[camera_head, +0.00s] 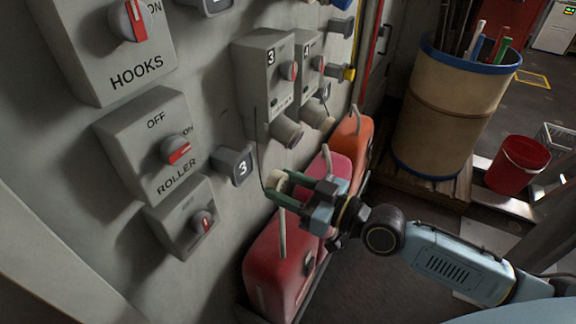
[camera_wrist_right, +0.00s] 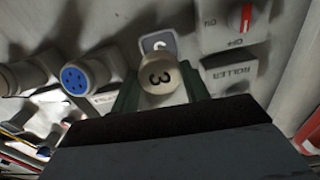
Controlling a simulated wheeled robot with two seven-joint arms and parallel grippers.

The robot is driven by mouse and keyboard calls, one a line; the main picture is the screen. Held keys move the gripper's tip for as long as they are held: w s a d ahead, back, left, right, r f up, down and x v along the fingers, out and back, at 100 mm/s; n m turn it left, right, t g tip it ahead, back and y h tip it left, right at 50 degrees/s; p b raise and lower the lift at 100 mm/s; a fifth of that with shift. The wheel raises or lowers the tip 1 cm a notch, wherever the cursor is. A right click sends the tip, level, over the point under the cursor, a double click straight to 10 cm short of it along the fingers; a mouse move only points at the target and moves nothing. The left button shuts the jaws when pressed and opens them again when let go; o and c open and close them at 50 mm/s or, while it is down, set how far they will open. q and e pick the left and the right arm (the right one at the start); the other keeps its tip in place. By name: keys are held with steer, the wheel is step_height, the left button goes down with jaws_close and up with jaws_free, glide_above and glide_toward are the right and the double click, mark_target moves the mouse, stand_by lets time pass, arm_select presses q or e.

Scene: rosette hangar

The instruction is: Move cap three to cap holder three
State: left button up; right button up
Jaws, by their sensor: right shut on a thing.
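Cap three is a round beige cap (camera_head: 277,180) with a 3 on its face, seen in the right wrist view (camera_wrist_right: 159,79). My right gripper (camera_head: 279,185) is shut on it, with green fingers on both sides (camera_wrist_right: 162,88). Cap holder three is a grey bracket marked 3 (camera_head: 236,166) on the wall, up and left of the cap in the head view. In the right wrist view the holder (camera_wrist_right: 158,42) shows just behind the cap, partly covered by it. I cannot tell whether they touch. My left gripper is not in view.
The ROLLER switch box (camera_head: 150,140) is left of the holder. The grey box marked 3 (camera_head: 262,75) has a connector (camera_head: 287,131) below it. A blue-faced socket (camera_wrist_right: 77,79) shows in the right wrist view. Red cases (camera_head: 275,265) stand below my gripper.

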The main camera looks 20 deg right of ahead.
steer(key=shift+r+n, duration=0.15)
steer(key=shift+n, duration=0.15)
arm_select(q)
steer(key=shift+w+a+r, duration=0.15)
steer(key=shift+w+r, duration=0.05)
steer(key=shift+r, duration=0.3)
arm_select(e)
steer(key=shift+x, duration=2.85)
arm_select(q)
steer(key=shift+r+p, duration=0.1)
steer(key=shift+p, duration=0.25)
arm_select(e)
steer(key=shift+w+a, duration=0.35)
steer(key=o, duration=1.4)
steer(key=shift+c, duration=0.2)
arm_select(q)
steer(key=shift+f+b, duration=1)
arm_select(e)
glide_toward(243, 168)
steer(key=v, duration=0.7)
steer(key=shift+r, duration=0.2)
